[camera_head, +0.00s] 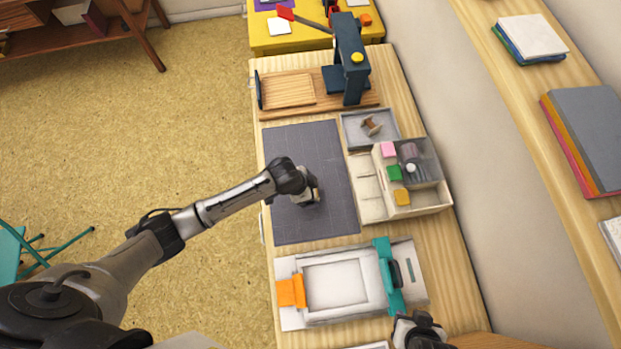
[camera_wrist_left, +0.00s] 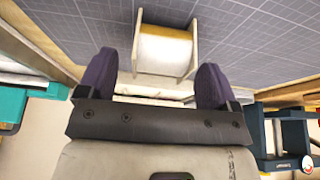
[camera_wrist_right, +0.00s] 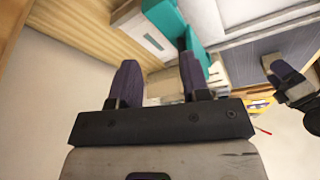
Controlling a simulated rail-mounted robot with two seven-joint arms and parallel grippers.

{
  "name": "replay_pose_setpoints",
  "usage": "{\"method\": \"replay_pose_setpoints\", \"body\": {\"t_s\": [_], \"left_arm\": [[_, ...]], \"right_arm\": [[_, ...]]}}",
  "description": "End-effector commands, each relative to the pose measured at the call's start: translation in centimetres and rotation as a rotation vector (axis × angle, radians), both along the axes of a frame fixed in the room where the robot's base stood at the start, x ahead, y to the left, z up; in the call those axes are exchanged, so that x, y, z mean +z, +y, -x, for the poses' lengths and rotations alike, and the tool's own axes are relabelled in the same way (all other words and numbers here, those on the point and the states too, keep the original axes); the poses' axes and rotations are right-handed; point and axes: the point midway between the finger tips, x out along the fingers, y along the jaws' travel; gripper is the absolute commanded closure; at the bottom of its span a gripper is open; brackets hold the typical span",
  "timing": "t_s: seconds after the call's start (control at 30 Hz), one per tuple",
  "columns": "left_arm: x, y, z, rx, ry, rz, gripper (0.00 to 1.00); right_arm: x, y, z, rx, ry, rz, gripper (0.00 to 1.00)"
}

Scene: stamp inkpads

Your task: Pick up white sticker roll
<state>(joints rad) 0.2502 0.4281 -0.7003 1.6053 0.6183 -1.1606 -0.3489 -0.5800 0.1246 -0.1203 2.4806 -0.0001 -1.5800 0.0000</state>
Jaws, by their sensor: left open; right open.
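The white sticker roll (camera_wrist_left: 165,52), with pale side plates and a yellowish edge, sits on the dark gridded mat (camera_head: 285,225). In the head view the roll (camera_head: 307,197) is mostly hidden by my left gripper (camera_head: 309,190). In the left wrist view my left gripper (camera_wrist_left: 157,66) is open. Its fingers are spread to either side of the roll, which lies between and just beyond the fingertips; I see no contact. My right gripper (camera_head: 420,326) is at the bottom of the head view. In the right wrist view it (camera_wrist_right: 159,62) is open and empty.
A white frame device (camera_head: 335,287) with orange and teal clamps stands in front of the mat. A compartment box (camera_head: 372,205) and a grey tray (camera_head: 352,130) stand right of it. A dark blue press (camera_head: 350,60) on a wooden base stands behind.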

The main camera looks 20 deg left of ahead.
Motion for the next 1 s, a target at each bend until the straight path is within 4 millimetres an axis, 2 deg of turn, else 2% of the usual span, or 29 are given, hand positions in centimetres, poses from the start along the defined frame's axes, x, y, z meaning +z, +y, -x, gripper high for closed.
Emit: {"method": "replay_pose_setpoints", "body": {"t_s": [0.03, 0.2, 0.57, 1.0], "left_arm": [[-0.8, -0.3, -0.2, 0.001, 0.001, 0.002, 0.15], [-2.3, -0.8, -0.6, 0.000, -0.001, 0.000, 0.15], [-2.7, -0.9, -0.7, 0.000, -0.002, -0.001, 0.16], [-2.7, -0.9, -0.7, -0.001, -0.001, -0.001, 0.58]], "right_arm": [[-0.3, 0.0, 0.0, 0.001, 0.000, 0.001, 0.57], [-0.7, -0.1, 0.0, 0.001, 0.001, 0.003, 0.57], [-0.7, 0.1, 0.0, -0.001, 0.000, -0.002, 0.57], [-0.7, 0.2, 0.0, -0.006, 0.000, -0.008, 0.57]]}}
